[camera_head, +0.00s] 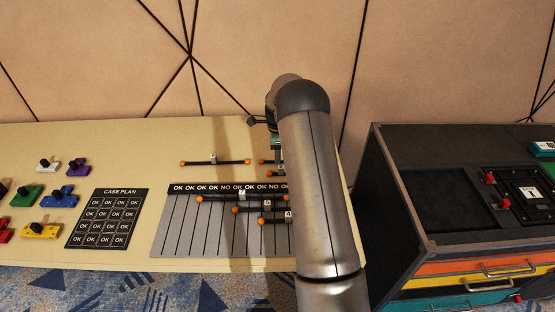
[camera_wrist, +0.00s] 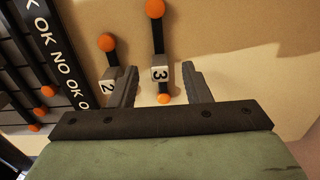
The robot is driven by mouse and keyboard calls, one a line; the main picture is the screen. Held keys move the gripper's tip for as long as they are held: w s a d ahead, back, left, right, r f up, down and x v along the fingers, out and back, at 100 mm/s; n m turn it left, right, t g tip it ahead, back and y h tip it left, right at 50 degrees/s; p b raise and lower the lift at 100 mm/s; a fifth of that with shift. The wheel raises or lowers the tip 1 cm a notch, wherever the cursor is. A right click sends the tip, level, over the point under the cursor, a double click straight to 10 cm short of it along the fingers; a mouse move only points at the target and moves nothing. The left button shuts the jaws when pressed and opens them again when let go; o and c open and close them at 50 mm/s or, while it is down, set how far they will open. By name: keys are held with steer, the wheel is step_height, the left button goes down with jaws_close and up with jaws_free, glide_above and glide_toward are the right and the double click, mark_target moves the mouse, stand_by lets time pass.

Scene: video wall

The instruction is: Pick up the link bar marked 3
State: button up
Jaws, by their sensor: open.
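The link bar marked 3 (camera_wrist: 158,38) is a dark bar with orange ball ends and a white numbered block. It lies on the cream tabletop in the wrist view. My gripper (camera_wrist: 160,71) is open, with one finger on each side of the numbered block and a gap visible on both sides. My gripper's green body (camera_head: 276,141) is mostly hidden there.
The link bar marked 2 (camera_wrist: 107,73) lies close beside my left finger. Another bar (camera_head: 213,162) lies to the left. Several bars rest on the striped OK/NO board (camera_head: 180,228). Colored switches (camera_head: 60,197) and the case plan panel (camera_head: 105,218) sit left; a dark cabinet (camera_head: 400,150) stands right.

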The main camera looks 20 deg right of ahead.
steer(key=shift+f, duration=1.1)
jaws_close()
steer(key=shift+r, duration=0.1)
